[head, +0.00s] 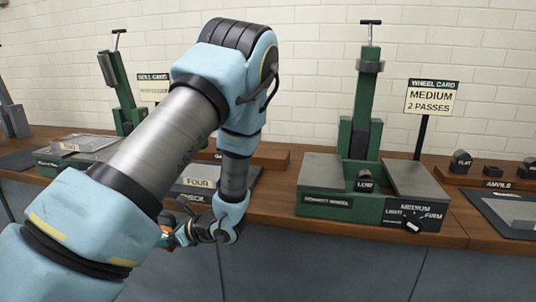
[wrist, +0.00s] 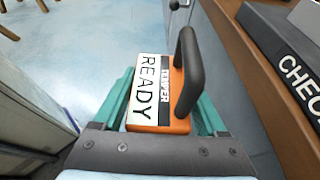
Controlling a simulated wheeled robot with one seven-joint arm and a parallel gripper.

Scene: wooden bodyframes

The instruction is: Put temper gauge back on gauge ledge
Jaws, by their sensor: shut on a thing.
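The temper gauge (wrist: 178,105) is an orange block with a black handle and a white face reading READY, with TEMPER beside it. In the wrist view it sits between the two teal fingers of my gripper (wrist: 160,85), which are shut on it. In the head view my gripper (head: 183,236) is low at the front edge of the bench, partly hidden by my arm, with only a bit of orange showing.
The wooden bench (head: 275,212) runs along the wall. A green wheel machine (head: 340,207) with a MEDIUM dial stands right of my arm. In the wrist view, a dark box labelled CHECK (wrist: 285,65) is at right; open floor (wrist: 85,45) is at left.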

